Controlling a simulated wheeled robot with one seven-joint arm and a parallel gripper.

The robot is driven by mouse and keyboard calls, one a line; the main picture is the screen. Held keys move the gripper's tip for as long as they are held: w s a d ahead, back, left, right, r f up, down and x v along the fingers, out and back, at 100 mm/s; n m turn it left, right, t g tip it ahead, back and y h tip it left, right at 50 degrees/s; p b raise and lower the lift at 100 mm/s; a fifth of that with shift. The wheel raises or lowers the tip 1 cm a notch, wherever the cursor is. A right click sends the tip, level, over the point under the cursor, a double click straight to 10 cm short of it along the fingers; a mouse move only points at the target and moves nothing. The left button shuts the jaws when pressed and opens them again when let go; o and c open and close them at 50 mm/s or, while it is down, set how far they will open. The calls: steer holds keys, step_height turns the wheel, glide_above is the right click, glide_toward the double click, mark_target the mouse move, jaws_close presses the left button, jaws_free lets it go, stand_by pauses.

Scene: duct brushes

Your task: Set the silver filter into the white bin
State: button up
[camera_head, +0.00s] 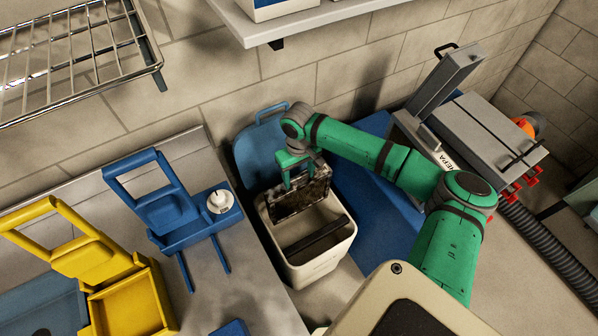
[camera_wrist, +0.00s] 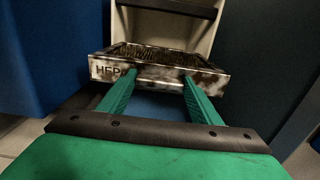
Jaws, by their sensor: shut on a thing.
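The silver filter (camera_wrist: 155,68) is a flat framed block with a dirty, mottled rim, a dark pleated face and lettering that starts "HEP". My gripper (camera_wrist: 160,82) is shut on its near edge. In the head view the filter (camera_head: 300,197) hangs tilted below my gripper (camera_head: 289,180), over the back part of the white bin's opening. The white bin (camera_head: 322,265) is an open box with a dark bar across its opening. It also shows in the wrist view (camera_wrist: 205,38) beyond the filter. Whether the filter touches the bin's rim is unclear.
A blue lidded panel (camera_head: 262,150) stands behind the bin. A bench (camera_head: 240,285) at the left carries a blue holder (camera_head: 185,232), a white round item (camera_head: 220,201) and a yellow holder (camera_head: 125,300). A grey HEPA unit (camera_head: 480,130) stands at the right. A shelf (camera_head: 310,22) hangs above.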

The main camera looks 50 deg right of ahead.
step_height(320, 180, down, 26)
stand_by(3.1)
stand_by(0.4)
steer(key=o, duration=1.9)
steer(key=shift+r, duration=7.9)
